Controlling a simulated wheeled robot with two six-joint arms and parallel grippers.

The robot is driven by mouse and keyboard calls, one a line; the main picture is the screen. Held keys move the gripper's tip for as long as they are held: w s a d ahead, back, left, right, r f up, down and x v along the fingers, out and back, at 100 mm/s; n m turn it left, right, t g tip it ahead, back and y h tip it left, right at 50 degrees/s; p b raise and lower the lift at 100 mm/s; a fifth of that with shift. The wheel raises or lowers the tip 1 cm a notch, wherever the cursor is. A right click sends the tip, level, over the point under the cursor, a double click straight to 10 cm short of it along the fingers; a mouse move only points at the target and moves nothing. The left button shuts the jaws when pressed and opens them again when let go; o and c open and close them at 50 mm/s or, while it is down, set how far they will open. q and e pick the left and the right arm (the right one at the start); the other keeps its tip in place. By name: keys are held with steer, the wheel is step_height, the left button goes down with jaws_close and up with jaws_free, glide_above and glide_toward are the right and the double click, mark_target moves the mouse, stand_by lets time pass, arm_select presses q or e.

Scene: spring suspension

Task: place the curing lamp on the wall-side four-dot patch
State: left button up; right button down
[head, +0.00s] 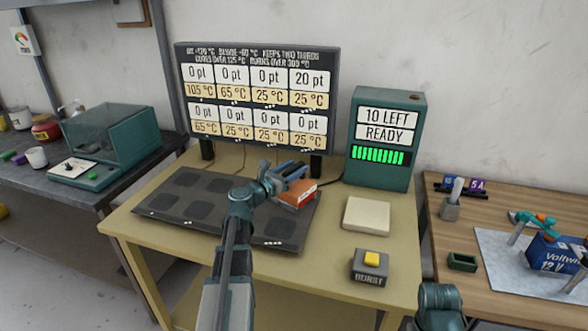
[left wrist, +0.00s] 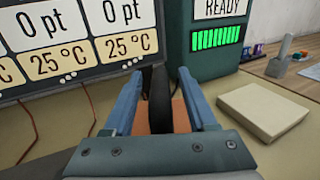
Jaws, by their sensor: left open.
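The curing lamp (head: 300,194) is an orange-red block at the wall-side right corner of the dark patch mat (head: 228,228). In the left wrist view its black upright handle (left wrist: 159,100) rises from the orange body (left wrist: 181,116). My left gripper (head: 290,172) is over the lamp. Its blue fingers (left wrist: 160,98) are open, one on each side of the handle, with gaps visible. The lamp and my gripper hide the mat's wall-side right end, so I cannot tell exactly how the lamp sits on the four-dot patch. My right gripper is not in view.
A display board (head: 258,98) stands behind the mat, and a green box reading READY (head: 383,140) is right of it. A pale pad (head: 367,215) and a yellow-button BURST box (head: 370,265) are right of the mat. The tan tabletop (head: 335,245) between is clear.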

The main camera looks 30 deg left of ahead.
arm_select(q)
steer(key=shift+r, duration=0.3)
steer(key=s+a, duration=0.2)
steer(key=s, duration=1)
steer(key=shift+f, duration=0.15)
